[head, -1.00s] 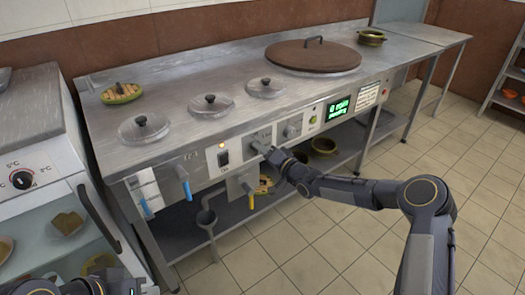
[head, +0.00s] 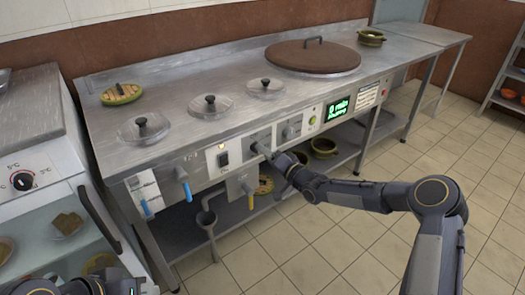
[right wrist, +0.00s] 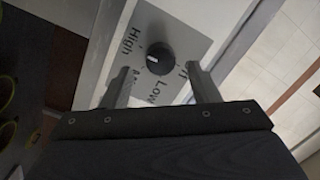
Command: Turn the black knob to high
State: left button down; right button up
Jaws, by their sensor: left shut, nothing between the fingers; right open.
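The black knob (right wrist: 157,58) is round, with a small white mark on its left part. It sits on a grey plate lettered High, Low and other words, on the stove front. The mark points away from Low, roughly to the left; its exact setting is hard to read. My right gripper (right wrist: 159,72) is open, its fingers on either side of the line to the knob, with a gap short of it as far as I can tell. In the head view my right gripper (head: 263,149) is at the stove front, covering part of the knob. My left gripper (head: 128,287) is low at the left edge.
The steel stove (head: 200,97) carries several lids and a large brown lid (head: 312,56). Blue-handled (head: 184,182) and yellow-handled (head: 249,193) taps hang below. The floor in front is clear.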

jog(key=v, duration=0.5)
jog(key=shift+s+d+p, duration=0.1)
jog(key=shift+s+p, duration=0.05)
jog(key=shift+p, duration=0.25)
jog(key=s+d+r+n+g+h, duration=0.1)
jog(key=s+d+r+g+h, duration=0.1)
jog(key=s+d+r+h, duration=0.45)
jog(key=s+d+r+n+g+h, duration=0.1)
jog(key=s+d+r+g+h, duration=0.15)
jog(key=s+d, duration=0.6)
jog(key=s+g, duration=0.3)
jog(key=s, duration=2.4)
notch_tip(320, 180, up, 27)
jog(key=p, duration=2.7)
jog(key=shift+s+f+m+y, duration=0.2)
jog(key=shift+s+m+y, duration=0.1)
jog(key=shift+s+y, duration=0.1)
